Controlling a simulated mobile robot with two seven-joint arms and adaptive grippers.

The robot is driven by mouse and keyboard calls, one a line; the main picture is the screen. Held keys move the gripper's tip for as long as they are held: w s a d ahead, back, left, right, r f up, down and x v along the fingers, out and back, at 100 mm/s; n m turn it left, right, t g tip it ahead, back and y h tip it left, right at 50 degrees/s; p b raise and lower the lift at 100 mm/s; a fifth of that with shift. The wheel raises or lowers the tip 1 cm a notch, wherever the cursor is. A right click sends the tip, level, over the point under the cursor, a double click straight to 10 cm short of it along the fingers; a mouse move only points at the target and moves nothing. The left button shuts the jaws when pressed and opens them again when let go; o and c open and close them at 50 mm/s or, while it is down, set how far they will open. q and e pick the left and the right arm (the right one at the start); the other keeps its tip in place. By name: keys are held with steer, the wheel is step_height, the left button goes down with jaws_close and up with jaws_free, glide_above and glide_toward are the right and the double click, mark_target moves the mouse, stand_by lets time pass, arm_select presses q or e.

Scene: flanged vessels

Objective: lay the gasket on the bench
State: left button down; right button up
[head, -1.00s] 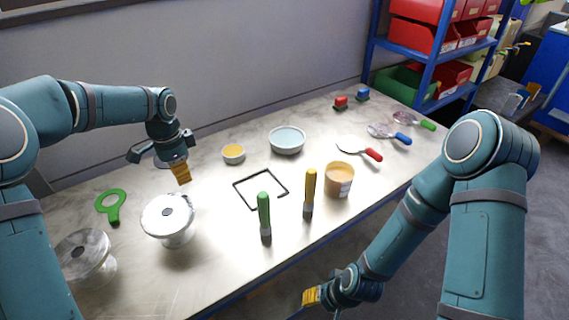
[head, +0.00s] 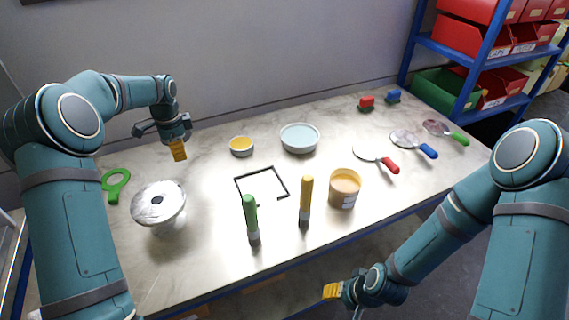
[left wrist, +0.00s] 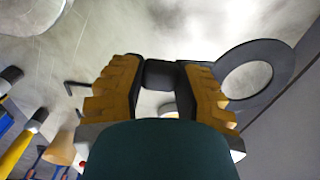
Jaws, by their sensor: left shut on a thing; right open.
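The gasket (left wrist: 283,68) is a flat dark grey ring, seen to the right of my left gripper's fingers in the left wrist view. My left gripper (head: 178,150) is shut on it, with a dark block between the yellow fingers (left wrist: 160,75). In the head view the gripper is above the rear left of the bench (head: 215,240); the gasket is hard to make out there. A silver flanged vessel (head: 158,203) stands in front of the gripper. My right gripper (head: 332,291) is open and empty, off the bench's front edge.
A green ring with a handle (head: 116,186) lies by the vessel. A black angular frame (head: 262,184), green (head: 251,218) and yellow (head: 306,198) handled upright tools, a tub (head: 344,188) and bowls (head: 299,138) occupy the middle. Paddles and blocks lie right. Bare bench shows between the vessel and frame.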

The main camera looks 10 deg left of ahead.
mark_target(188, 179)
arm_select(q)
steer(key=shift+a+f+b, duration=0.1)
steer(key=shift+f+b, duration=0.7)
steer(key=shift+f, duration=4.25)
steer(key=shift+f, duration=0.1)
steer(key=c, duration=0.7)
jaws_free()
steer(key=shift+c, duration=0.2)
step_height(188, 179, up, 12)
steer(key=shift+r+p, duration=0.15)
steer(key=shift+p, duration=0.75)
